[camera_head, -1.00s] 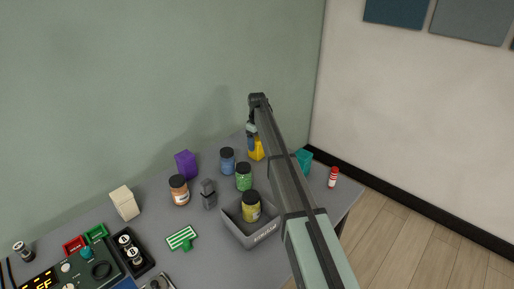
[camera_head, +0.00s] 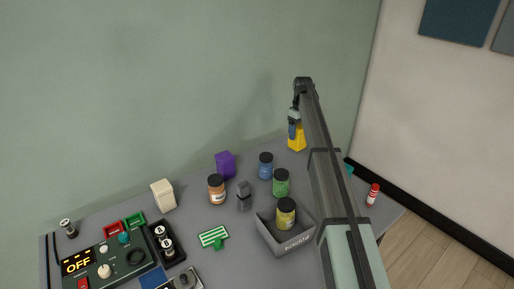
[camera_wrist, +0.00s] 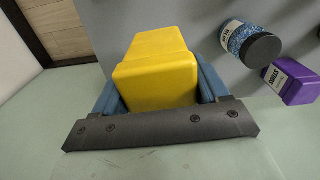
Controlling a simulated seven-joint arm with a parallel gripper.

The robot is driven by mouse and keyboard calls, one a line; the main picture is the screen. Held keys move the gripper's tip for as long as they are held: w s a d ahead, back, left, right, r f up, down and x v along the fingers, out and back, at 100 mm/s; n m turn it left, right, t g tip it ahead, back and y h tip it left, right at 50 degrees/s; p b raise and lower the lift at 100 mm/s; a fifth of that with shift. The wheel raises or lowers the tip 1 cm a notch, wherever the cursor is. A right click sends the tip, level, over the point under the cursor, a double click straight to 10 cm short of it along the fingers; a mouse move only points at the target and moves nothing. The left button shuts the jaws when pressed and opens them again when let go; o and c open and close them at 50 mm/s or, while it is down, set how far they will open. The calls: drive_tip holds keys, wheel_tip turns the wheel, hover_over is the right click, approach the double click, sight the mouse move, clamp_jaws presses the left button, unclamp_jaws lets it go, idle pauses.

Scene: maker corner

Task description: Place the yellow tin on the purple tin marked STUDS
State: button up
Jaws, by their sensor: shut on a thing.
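The yellow tin (camera_head: 297,140) is in my gripper (camera_head: 294,120) toward the far right of the table, apparently raised off the top. In the wrist view the yellow tin (camera_wrist: 158,70) sits between the blue fingers of my gripper (camera_wrist: 163,88), which are shut on its sides. The purple tin (camera_head: 225,164) stands at the back of the table, left of my gripper in the head view. In the wrist view the purple tin (camera_wrist: 294,84) is at the right edge, with STUDS on its white label. Its top looks bare in the head view.
A blue jar (camera_head: 265,166) stands between the purple tin and my gripper. An orange-brown jar (camera_head: 217,190), a green jar (camera_head: 281,184) and a grey figure (camera_head: 244,198) stand nearby. A grey bin (camera_head: 288,244) holds a yellow jar (camera_head: 286,214). A cream block (camera_head: 163,195) is further left.

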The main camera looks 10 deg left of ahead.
drive_tip(key=s+a+r+n, duration=0.1)
drive_tip(key=s+a+r, duration=0.3)
drive_tip(key=a, duration=0.6)
drive_tip(key=s+a+r+n, duration=0.1)
drive_tip(key=s+a+r, duration=0.3)
drive_tip(key=a, duration=0.6)
drive_tip(key=s+a+r+n, duration=0.1)
drive_tip(key=s+a+r, duration=0.25)
drive_tip(key=a, duration=0.65)
drive_tip(key=shift+s+d+f+m, duration=0.15)
drive_tip(key=shift+f+m, duration=0.5)
drive_tip(key=shift+f, duration=1.05)
drive_tip(key=shift+s+d+f+m, duration=0.15)
drive_tip(key=shift+f+m, duration=0.45)
drive_tip(key=shift+f, duration=1.05)
drive_tip(key=shift+s+f+m, duration=0.2)
drive_tip(key=shift+f+m, duration=0.45)
drive_tip(key=shift+f, duration=1.05)
drive_tip(key=shift+f, duration=0.1)
drive_tip(key=o, duration=1.2)
wheel_tip(320, 180, up, 12)
drive_tip(key=shift+r, duration=0.1)
